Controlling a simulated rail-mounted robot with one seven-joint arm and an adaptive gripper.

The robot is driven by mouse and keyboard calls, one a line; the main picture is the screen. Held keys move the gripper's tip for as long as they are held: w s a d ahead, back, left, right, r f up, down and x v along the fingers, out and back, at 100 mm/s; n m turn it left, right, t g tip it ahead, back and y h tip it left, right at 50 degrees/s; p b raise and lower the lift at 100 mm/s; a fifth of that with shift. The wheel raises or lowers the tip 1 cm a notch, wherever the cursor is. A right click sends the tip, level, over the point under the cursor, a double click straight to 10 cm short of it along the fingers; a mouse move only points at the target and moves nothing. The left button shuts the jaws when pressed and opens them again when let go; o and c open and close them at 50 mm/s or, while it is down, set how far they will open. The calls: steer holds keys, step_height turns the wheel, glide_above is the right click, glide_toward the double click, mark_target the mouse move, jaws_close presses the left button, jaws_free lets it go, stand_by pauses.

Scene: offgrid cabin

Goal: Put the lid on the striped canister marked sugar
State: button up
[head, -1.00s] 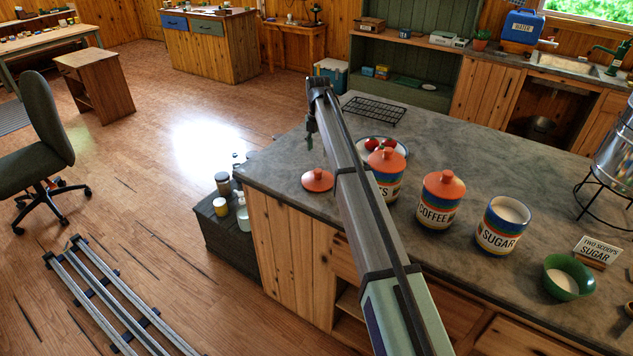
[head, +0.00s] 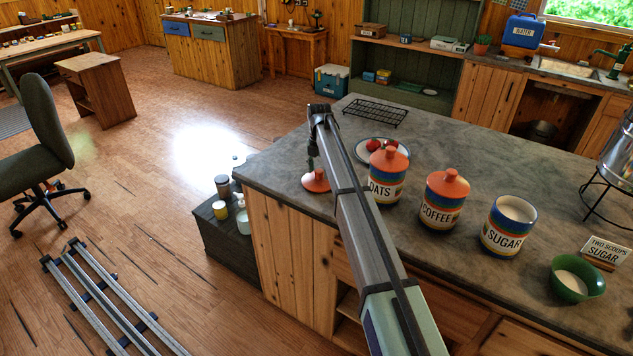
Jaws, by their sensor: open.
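The striped canister marked SUGAR (head: 508,227) stands upright and uncovered on the counter, with white contents showing at its top. An orange lid (head: 317,181) with a knob lies on the counter near its left edge. My gripper (head: 313,166) points down at this lid, its fingers over or beside the knob. The fingers are small and partly hidden by my arm, and I cannot tell whether they touch the lid. The canisters marked OATS (head: 387,178) and COFFEE (head: 442,200) both wear orange lids.
A plate with red food (head: 367,152) and a black wire rack (head: 374,112) lie behind. A green bowl (head: 577,278) and a sign reading TWO SCOOPS SUGAR (head: 603,250) are right of the sugar canister.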

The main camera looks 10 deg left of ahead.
jaws_close()
steer(key=shift+r+p, duration=0.35)
steer(key=shift+r, duration=0.55)
steer(key=shift+r+p, duration=0.7)
steer(key=shift+r, duration=0.95)
